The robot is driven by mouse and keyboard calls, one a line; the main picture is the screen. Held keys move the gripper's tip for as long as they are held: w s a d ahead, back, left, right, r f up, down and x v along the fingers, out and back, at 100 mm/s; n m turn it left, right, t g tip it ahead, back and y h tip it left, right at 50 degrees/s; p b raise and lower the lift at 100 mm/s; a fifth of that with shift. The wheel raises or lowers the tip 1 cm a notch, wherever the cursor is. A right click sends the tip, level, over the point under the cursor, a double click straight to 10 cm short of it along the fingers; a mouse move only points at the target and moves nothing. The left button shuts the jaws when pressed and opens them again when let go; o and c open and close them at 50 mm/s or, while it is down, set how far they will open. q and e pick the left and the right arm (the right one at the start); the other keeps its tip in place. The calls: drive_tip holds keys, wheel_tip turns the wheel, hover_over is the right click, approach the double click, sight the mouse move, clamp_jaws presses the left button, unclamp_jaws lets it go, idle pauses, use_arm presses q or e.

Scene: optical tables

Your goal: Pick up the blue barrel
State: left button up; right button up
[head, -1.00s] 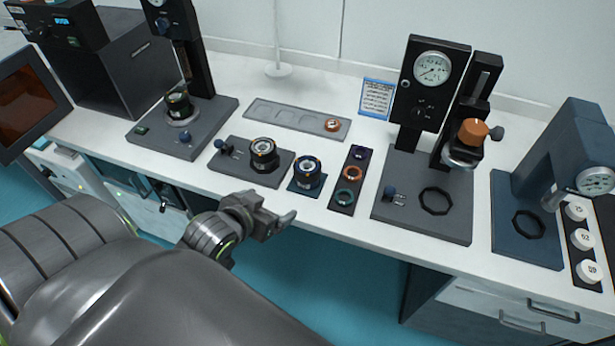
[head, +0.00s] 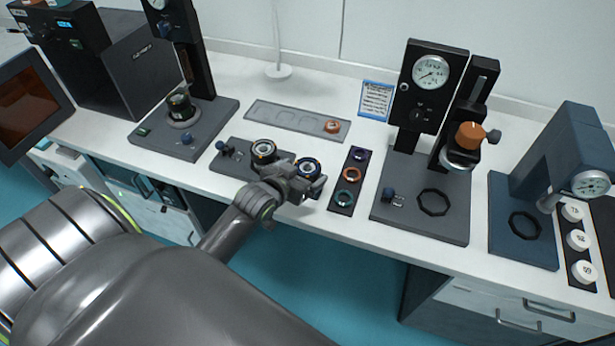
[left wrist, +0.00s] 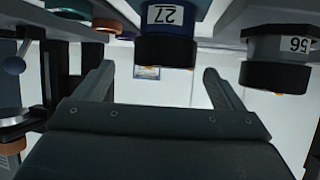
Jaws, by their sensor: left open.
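The blue barrel (head: 310,168), a short dark cylinder with a blue band and a glass top, stands on the bench just beyond my left gripper (head: 306,188), which partly hides it in the head view. In the left wrist view the blue barrel (left wrist: 166,48) appears upside down with a white number label, ahead of the gap between my open left fingers (left wrist: 158,76). The fingers look empty, and I cannot tell if they touch the barrel. My right gripper is not in view.
A dark strip with coloured rings (head: 341,200) lies close right. A grey tray (head: 280,116) lies behind. Gauge stand (head: 428,75) stands further right.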

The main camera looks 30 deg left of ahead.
sight(308, 167)
use_arm(q)
drive_tip(key=shift+a+p+x, duration=0.15)
drive_tip(key=shift+p+x, duration=0.25)
drive_tip(key=shift+x, duration=1.1)
drive_tip(key=shift+a+p+x, duration=0.1)
drive_tip(key=shift+p+x, duration=0.25)
drive_tip(key=shift+x, duration=1.1)
drive_tip(key=c, duration=0.9)
drive_tip(key=shift+c, duration=1.1)
drive_tip(key=shift+r, duration=0.15)
